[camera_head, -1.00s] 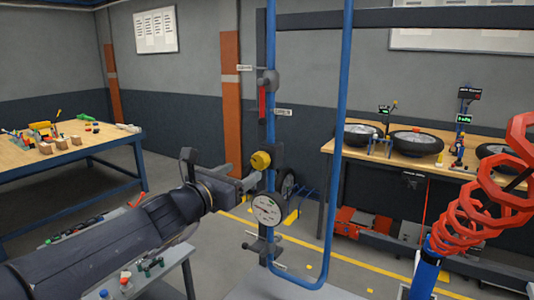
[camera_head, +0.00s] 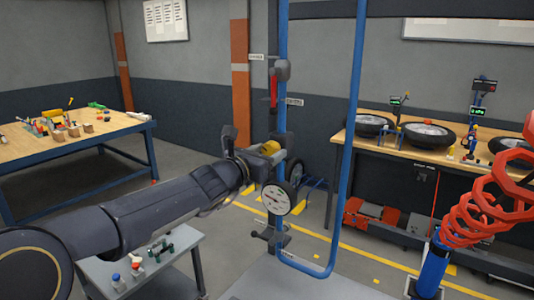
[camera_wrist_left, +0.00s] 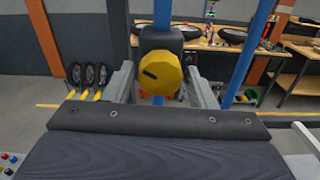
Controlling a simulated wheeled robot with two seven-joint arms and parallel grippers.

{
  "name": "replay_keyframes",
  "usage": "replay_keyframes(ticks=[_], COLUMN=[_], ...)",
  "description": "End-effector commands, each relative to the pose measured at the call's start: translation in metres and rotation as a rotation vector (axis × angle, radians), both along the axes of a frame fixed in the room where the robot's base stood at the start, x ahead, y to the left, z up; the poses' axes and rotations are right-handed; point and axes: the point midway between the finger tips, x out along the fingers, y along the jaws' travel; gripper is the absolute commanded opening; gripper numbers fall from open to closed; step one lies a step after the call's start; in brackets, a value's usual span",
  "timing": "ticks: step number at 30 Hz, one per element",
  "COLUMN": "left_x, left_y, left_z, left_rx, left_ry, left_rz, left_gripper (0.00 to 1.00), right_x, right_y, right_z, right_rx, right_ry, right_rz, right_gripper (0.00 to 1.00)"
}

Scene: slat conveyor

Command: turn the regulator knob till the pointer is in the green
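The yellow regulator knob (camera_head: 270,148) sits on a dark block on the blue upright pipe, with a dark mark on its face. Below it hangs a round white gauge (camera_head: 277,197) with a dark rim; its pointer and any green band are too small to read. My left gripper (camera_head: 263,160) reaches in from the left at the knob. In the left wrist view its open fingers (camera_wrist_left: 163,86) stand to either side of the knob (camera_wrist_left: 160,73), with a small gap on each side. My right gripper is not in view.
A red-handled valve (camera_head: 274,92) is higher on the pipe. A blue pipe loop (camera_head: 350,140) stands just right of the gauge. A red coiled hose (camera_head: 480,215) is at right. A grey cart (camera_head: 180,262) with small parts stands under my left arm. Workbenches lie farther back.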

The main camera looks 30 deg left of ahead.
Motion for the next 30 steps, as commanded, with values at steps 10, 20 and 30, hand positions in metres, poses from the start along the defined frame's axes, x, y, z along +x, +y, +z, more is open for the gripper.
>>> replay_keyframes(ticks=[10,20,30], left_x=[0.0,0.0,0.0], left_y=[0.0,0.0,0.001], left_z=[0.0,-0.002,-0.002], left_rx=[0.002,0.096,0.374], left_ry=[0.0,-0.015,-0.054], left_rz=[0.0,0.001,0.001], left_gripper=[0.18,0.18,0.18], right_x=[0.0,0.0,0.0], right_y=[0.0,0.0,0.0], right_z=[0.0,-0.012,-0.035], right_rx=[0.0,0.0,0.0], right_ry=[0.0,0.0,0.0], right_rz=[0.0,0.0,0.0], right_gripper=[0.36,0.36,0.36])
